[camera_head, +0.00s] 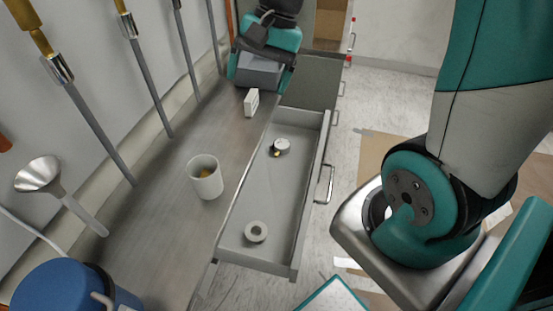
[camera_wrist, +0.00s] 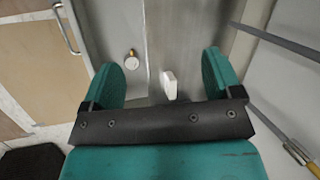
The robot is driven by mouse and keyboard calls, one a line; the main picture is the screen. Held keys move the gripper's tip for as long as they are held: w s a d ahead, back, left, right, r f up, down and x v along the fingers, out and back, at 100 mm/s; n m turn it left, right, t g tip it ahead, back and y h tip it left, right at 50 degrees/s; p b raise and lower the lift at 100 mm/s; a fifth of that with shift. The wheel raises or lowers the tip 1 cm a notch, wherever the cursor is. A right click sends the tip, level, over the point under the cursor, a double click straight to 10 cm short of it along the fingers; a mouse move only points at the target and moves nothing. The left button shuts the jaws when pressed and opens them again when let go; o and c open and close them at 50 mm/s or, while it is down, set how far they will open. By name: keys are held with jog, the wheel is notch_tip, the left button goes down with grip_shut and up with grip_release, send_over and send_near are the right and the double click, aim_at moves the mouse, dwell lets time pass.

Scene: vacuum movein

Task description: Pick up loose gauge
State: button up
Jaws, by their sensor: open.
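The loose gauge (camera_head: 281,146), small and round with a white face and a brass stem, lies in the open grey drawer (camera_head: 240,186), towards its far half. In the wrist view the gauge (camera_wrist: 131,61) shows on the drawer floor, just beyond and right of the left fingertip. My gripper (camera_wrist: 160,62) is open and empty, its two teal fingers wide apart. A small white block (camera_wrist: 169,84) shows between the fingers, on the worktop below. Nothing touches the gauge.
A ring-shaped part (camera_head: 256,232) lies at the drawer's near end. A white cup (camera_head: 206,178) with something yellowish inside stands on the worktop (camera_head: 165,214) left of the drawer. The white block (camera_head: 251,103) stands further back. Metal rods line the wall; a blue container (camera_head: 70,290) is near left.

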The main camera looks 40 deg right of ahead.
jog(key=w+d+f+m+b, duration=0.3)
jog(key=w+d+f+m, duration=0.2)
jog(key=d+f+m, duration=0.5)
jog(key=m+b, duration=0.1)
jog(key=m, duration=0.2)
send_near(282, 144)
jog(key=f, duration=0.1)
jog(key=a+f+b, duration=0.1)
jog(key=f, duration=0.1)
jog(key=shift+s+a+f+t, duration=0.1)
jog(key=shift+a+f+t, duration=0.1)
jog(key=shift+t, duration=0.1)
jog(key=shift+x, duration=2.85)
jog(key=c, duration=1.1)
jog(key=shift+d+r, duration=0.1)
